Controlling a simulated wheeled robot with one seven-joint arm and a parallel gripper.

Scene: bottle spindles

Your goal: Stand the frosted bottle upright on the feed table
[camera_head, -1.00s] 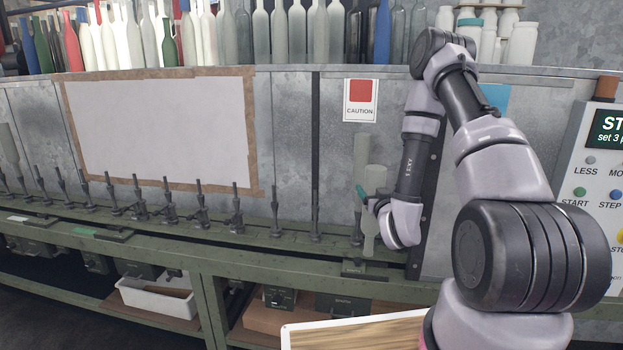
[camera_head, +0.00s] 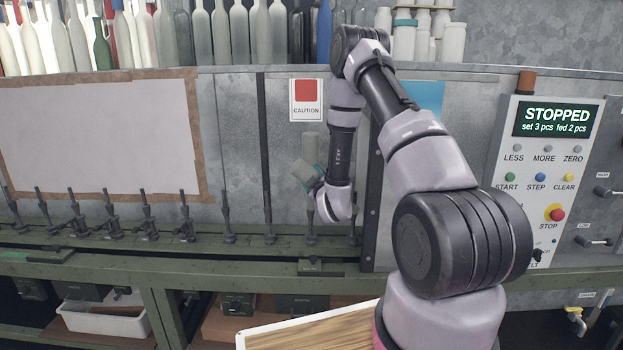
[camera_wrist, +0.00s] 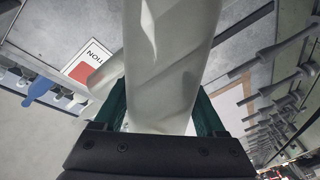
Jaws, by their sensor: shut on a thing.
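The frosted bottle (camera_wrist: 170,60) is pale and translucent. It fills the middle of the wrist view, between the green fingers of my gripper (camera_wrist: 160,110), which is shut on it. In the head view my gripper (camera_head: 318,184) is small and partly hidden by my wrist; the held bottle (camera_head: 302,172) looks tilted and is clear of the green ledge. A wood-topped surface with a white rim (camera_head: 262,335) shows at the bottom, partly behind my arm; I cannot tell if it is the feed table.
Bare spindles (camera_head: 186,215) line the green machine ledge. A control panel (camera_head: 549,170) reading STOPPED, set 3, fed 2, is at right. Several bottles (camera_head: 230,35) stand on top of the machine.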

